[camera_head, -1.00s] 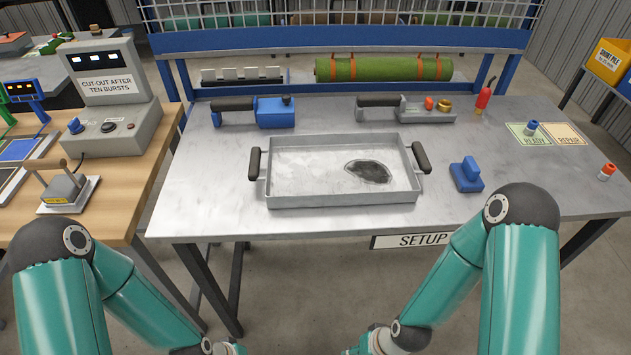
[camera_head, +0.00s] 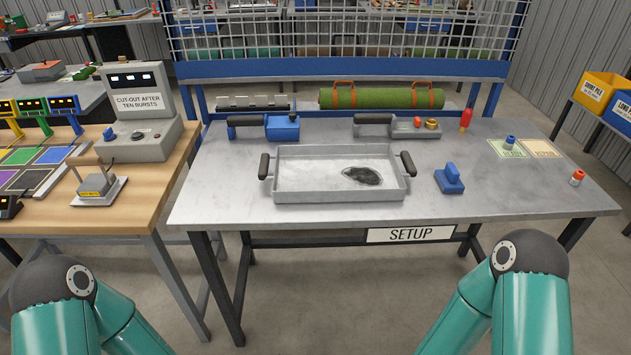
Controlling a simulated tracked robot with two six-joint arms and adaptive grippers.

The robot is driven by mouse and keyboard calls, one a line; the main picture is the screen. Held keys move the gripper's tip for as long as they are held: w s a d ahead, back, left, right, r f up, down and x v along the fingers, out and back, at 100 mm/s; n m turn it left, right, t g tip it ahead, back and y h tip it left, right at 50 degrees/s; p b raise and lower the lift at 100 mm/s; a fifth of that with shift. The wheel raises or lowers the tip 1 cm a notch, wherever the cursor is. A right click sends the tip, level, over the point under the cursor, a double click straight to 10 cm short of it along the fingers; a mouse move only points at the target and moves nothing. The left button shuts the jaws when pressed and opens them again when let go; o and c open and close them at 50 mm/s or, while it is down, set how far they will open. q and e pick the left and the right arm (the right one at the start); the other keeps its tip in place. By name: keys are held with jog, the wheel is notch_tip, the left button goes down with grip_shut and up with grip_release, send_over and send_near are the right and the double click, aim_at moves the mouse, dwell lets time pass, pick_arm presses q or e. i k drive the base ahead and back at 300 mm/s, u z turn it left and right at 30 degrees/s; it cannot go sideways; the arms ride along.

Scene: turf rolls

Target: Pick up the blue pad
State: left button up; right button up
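A blue block-like pad with an upright grip (camera_head: 449,180) sits on the grey metal table (camera_head: 510,200), to the right of the shallow metal tray (camera_head: 337,196). A flat blue square (camera_head: 54,155) also lies on the wooden bench at the left, among green, purple and dark squares. I cannot tell for certain which of the two is the pad meant. Both of my arms come in at the bottom corners, with only upper links showing. Neither gripper is in view.
The tray has two dark handles and a dark patch inside. Behind it lie a blue-bodied tool (camera_head: 282,127) and a grey tool (camera_head: 405,127). A control box (camera_head: 143,125) and a handled press (camera_head: 97,187) stand on the bench. The table's front right is clear.

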aim_at(448, 179)
jog(key=z, duration=0.15)
jog(key=i, duration=0.85)
jog(key=u, duration=0.2)
jog(key=k, duration=0.75)
jog(key=z, duration=0.25)
jog(key=i, duration=0.8)
jog(key=u, duration=0.1)
